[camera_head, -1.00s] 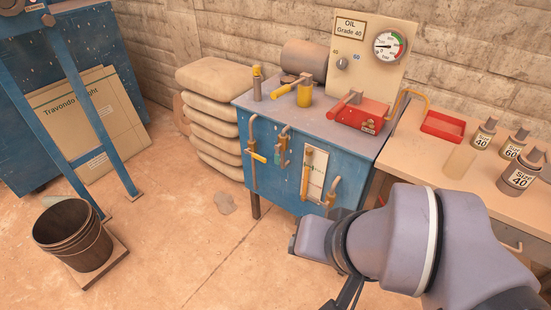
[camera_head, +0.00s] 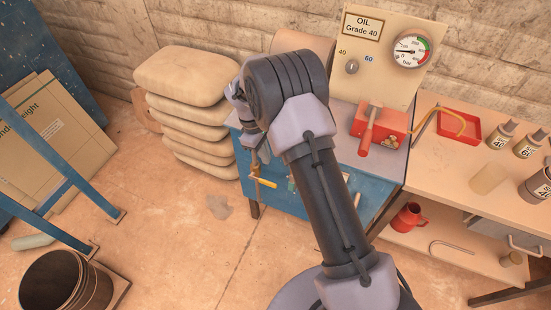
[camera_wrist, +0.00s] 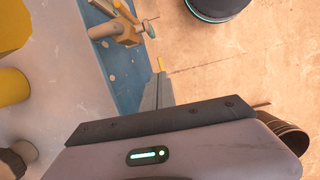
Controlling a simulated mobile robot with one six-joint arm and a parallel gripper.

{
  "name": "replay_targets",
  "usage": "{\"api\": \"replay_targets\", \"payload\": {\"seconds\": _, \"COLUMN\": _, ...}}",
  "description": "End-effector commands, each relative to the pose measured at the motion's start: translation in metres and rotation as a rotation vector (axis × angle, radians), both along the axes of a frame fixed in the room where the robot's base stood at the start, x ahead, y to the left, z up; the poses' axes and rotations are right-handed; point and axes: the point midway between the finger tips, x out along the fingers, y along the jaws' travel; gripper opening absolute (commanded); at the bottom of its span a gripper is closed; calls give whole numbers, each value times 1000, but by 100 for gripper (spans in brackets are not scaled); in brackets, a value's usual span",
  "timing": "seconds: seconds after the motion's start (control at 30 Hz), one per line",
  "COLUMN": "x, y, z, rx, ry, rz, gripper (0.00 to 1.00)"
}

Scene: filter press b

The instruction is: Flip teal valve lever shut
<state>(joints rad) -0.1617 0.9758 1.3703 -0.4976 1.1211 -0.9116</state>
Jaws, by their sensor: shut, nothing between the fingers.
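The teal valve lever (camera_head: 291,184) shows as a small sliver on the front of the blue press cabinet (camera_head: 325,200), mostly covered by my arm. In the wrist view a small teal piece (camera_wrist: 149,29) sits by an orange pipe fitting; I cannot tell its exact angle. A yellow lever (camera_head: 263,182) is on the pipe to its left. My gripper (camera_wrist: 160,90) is shut and empty, pointing down at the cabinet's front. In the head view it is largely hidden behind my wrist.
A red box with a lever (camera_head: 380,126) and a gauge panel (camera_head: 378,55) stand on the cabinet. Stacked sacks (camera_head: 185,80) stand left of it, a bench with bottles (camera_head: 470,170) right. A bucket (camera_head: 66,285) stands on the floor. Floor before the cabinet is open.

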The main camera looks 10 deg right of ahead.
Motion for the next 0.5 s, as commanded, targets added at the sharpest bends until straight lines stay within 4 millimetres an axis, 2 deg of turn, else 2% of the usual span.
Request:
{"api": "replay_targets", "payload": {"seconds": 0.13, "x": 0, "y": 1, "z": -19, "rx": -11, "ry": 29, "rz": 47, "gripper": 0}}
{"api": "replay_targets", "payload": {"seconds": 0.5, "x": -1, "y": -1, "z": -26, "rx": -11, "ry": 31, "rz": 48, "gripper": 0}}
